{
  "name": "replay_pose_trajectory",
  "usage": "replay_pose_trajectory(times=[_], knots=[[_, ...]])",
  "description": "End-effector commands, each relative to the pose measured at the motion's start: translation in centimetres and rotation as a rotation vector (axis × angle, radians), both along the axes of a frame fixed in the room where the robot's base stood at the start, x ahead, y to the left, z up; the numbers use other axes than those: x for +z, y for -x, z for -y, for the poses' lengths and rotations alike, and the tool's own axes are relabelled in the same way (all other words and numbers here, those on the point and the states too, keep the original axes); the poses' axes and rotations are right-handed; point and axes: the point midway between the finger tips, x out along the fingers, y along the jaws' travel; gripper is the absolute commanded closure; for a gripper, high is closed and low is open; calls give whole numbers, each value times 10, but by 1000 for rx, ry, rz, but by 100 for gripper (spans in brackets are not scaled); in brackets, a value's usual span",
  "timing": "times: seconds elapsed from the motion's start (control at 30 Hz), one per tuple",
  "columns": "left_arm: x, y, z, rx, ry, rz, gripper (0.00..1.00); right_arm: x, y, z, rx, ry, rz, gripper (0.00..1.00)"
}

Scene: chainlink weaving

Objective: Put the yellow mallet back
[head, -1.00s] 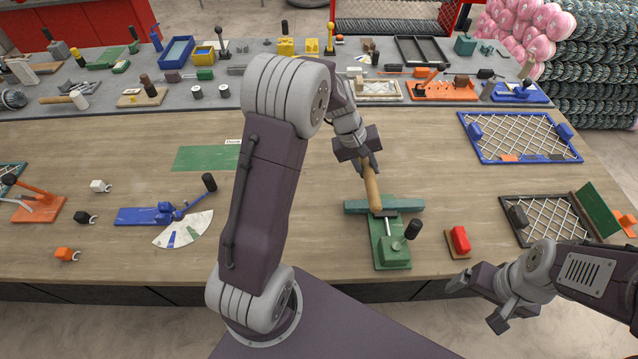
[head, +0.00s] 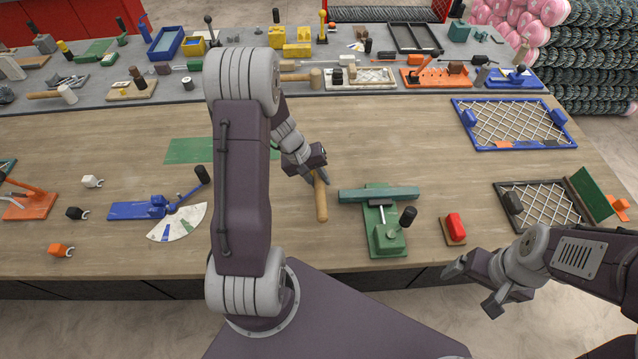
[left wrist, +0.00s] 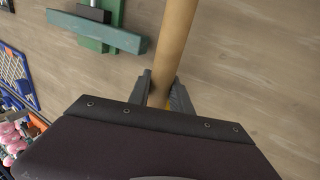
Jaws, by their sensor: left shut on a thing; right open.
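My left gripper (head: 319,178) is shut on a long tan wooden handle, which I take for the yellow mallet (head: 321,202). It is over the middle of the wooden table, just left of the green vise-like fixture (head: 386,233). In the left wrist view the handle (left wrist: 174,35) runs up from between the fingers (left wrist: 162,92) and looks yellower there. No mallet head shows; the gripper and arm may hide it. I cannot tell whether the handle touches the table. My right gripper (head: 468,284) is open and empty beyond the table's front edge, at lower right.
A grey back bench holds many tools, among them a mallet with a brown head (head: 316,78) and one with a white head (head: 67,94). A red block (head: 455,226) lies right of the green fixture. A blue mesh frame (head: 512,123) is farther right.

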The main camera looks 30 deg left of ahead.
Motion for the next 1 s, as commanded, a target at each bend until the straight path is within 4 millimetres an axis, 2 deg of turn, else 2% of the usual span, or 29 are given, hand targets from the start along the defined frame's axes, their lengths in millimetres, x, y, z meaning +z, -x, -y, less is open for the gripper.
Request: replay_pose_trajectory(times=[0.03, 0.13, 0.5, 0.53, 0.6, 0.87, 0.93, 1.0], knots=[[-10, 1, 1, 1, 2, -5, 100, -2, 0, 0, 0, 0, 0, 11], [-21, 0, 0, 0, 1, -2, 100, -4, 0, 0, 0, 0, 0, 11], [-26, 0, 1, 0, 0, 0, 100, -8, 0, 0, 0, 0, 0, 11], [-24, 0, 1, 0, 1, -1, 67, -7, 0, 0, 0, 0, 0, 11], [-24, 0, 1, 1, 1, -1, 53, -6, 0, 0, 0, 0, 0, 11], [-24, 0, 1, 1, 1, -1, 53, -6, 0, 0, 0, 0, 0, 11], [-23, 0, 1, 0, 2, -3, 53, 0, 0, 0, 0, 0, 0, 11], [-15, 1, -3, 1, -1, 3, 53, -1, 0, 0, 0, 0, 0, 11]])
